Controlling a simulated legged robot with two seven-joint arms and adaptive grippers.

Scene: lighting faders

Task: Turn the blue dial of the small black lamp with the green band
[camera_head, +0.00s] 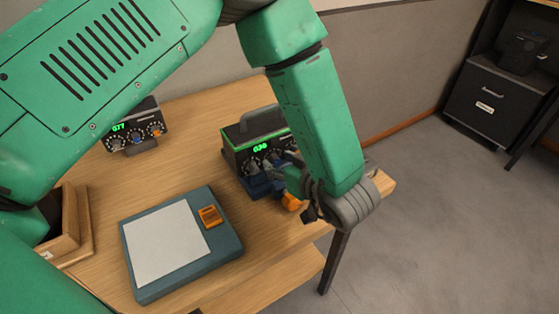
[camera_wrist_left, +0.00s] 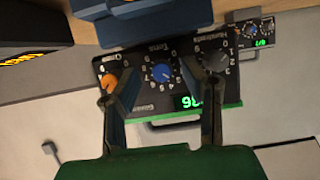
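The small black lamp with the green band (camera_head: 237,150) stands on the table in the head view, partly hidden by my left arm. Its green display reads about 030. In the left wrist view its panel (camera_wrist_left: 138,70) appears upside down, with the green band (camera_wrist_left: 190,116) below. The blue dial (camera_wrist_left: 162,73) is in the middle, between an orange dial (camera_wrist_left: 106,82) and a dark grey dial (camera_wrist_left: 214,60). My left gripper (camera_wrist_left: 167,88) is open, one finger each side of the blue dial; contact cannot be told. In the head view the gripper (camera_head: 284,172) is at the lamp's front. My right gripper is out of view.
Another black dial unit (camera_head: 133,128) stands at the table's back left. A blue-grey box (camera_head: 228,245) with a pale top and orange switch lies in front. A wooden tray (camera_head: 75,225) is at left. A dark cabinet (camera_head: 490,100) stands beyond clear floor.

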